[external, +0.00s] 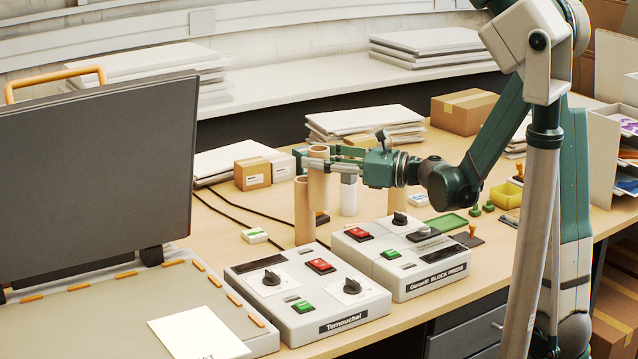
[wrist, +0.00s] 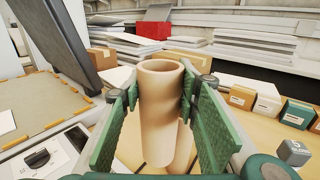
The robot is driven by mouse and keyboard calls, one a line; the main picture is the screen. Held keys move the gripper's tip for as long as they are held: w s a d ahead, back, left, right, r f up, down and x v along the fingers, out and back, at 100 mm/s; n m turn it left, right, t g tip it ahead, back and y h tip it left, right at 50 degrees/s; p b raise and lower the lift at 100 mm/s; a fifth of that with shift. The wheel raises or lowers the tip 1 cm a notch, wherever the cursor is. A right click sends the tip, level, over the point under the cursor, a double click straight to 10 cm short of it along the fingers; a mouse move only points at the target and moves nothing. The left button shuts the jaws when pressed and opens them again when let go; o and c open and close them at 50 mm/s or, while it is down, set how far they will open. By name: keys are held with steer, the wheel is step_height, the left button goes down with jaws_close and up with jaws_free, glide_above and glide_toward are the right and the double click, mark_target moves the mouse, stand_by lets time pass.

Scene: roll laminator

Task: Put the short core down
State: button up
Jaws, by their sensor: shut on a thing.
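My gripper (external: 316,163) is shut on a tan cardboard tube, which I take to be the short core (external: 319,182). In the wrist view the core (wrist: 160,90) stands upright between the two green finger pads, its open end up. In the external view it hangs above the table behind the control boxes. A second tan tube (external: 303,215) stands upright in front of it and to the left, overlapping it in the picture. I cannot tell whether the two touch. The held core's lower end is partly hidden.
A white cylinder (external: 348,196) stands just right of the held core. Two control boxes (external: 308,292) (external: 400,255) line the front of the table. Small cartons (external: 252,174) and paper stacks (external: 365,122) lie behind. A dark panel (external: 98,180) rises at left.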

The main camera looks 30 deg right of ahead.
steer(key=s+a+n+g+y, duration=0.2)
steer(key=s+a+g, duration=0.1)
steer(key=a, duration=1.8)
steer(key=s+a+r+n+g+y+p, duration=0.1)
steer(key=s+a, duration=0.5)
steer(key=a, duration=1.5)
steer(key=s+a+r+n+g+y+p, duration=0.1)
steer(key=s+a+n+g+y, duration=0.2)
steer(key=a, duration=1.8)
steer(key=s+n+g, duration=0.1)
steer(key=n+g, duration=0.1)
steer(key=g, duration=0.1)
steer(key=shift+s+a+r+g+y, duration=0.15)
steer(key=shift+a+r+g+y, duration=0.15)
steer(key=shift+a+g, duration=0.1)
step_height(320, 180, down, 6)
steer(key=shift+f+b, duration=0.15)
steer(key=shift+b, duration=0.2)
steer(key=shift+f, duration=0.1)
steer(key=shift+f+b, duration=0.35)
steer(key=shift+f, duration=1.55)
